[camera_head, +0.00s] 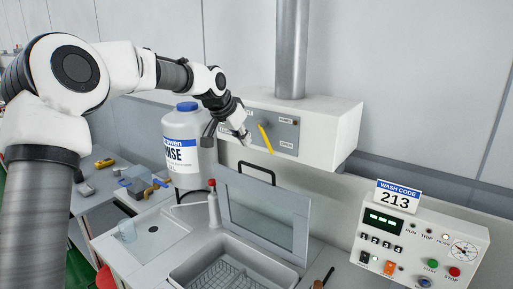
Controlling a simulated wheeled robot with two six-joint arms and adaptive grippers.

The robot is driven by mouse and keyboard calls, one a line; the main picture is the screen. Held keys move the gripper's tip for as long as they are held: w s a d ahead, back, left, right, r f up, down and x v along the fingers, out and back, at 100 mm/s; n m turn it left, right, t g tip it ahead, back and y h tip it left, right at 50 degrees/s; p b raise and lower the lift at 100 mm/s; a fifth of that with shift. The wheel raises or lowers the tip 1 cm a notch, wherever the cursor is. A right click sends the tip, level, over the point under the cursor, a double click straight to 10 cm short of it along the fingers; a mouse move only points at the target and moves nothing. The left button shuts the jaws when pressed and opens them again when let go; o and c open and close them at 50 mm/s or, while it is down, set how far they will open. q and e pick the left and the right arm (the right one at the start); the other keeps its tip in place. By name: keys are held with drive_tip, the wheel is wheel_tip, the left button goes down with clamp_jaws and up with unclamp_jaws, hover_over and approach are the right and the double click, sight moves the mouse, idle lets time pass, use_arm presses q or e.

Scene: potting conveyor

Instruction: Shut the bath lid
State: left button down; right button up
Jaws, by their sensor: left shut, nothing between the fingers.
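The bath lid (265,218) is a grey framed panel with a window. It stands raised, tilted up behind the bath (185,268), with a black handle (258,169) at its top edge. The bath is open, and a wire basket (238,266) shows inside it. My left gripper (246,138) is shut and empty. It is above and behind the lid handle, apart from it, close to the yellow lever (265,139) on the hood's panel. I cannot tell whether it touches the lever. My right gripper is not in view.
A white hood (325,130) with a pipe hangs above the lid. A large rinse bottle (182,150) and a small red-topped bottle (214,207) stand left of the lid. A control box (425,236) with a "213" sign stands at right. Tools lie on the left bench.

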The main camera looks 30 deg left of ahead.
use_arm(q)
drive_tip(key=p, duration=0.3)
hover_over(255, 179)
drive_tip(key=f, duration=0.7)
drive_tip(key=shift+w+a+f, duration=0.25)
drive_tip(key=shift+w+f, duration=0.1)
drive_tip(key=shift+w, duration=0.05)
drive_tip(key=shift+w+a+f, duration=0.15)
drive_tip(key=shift+f, duration=0.3)
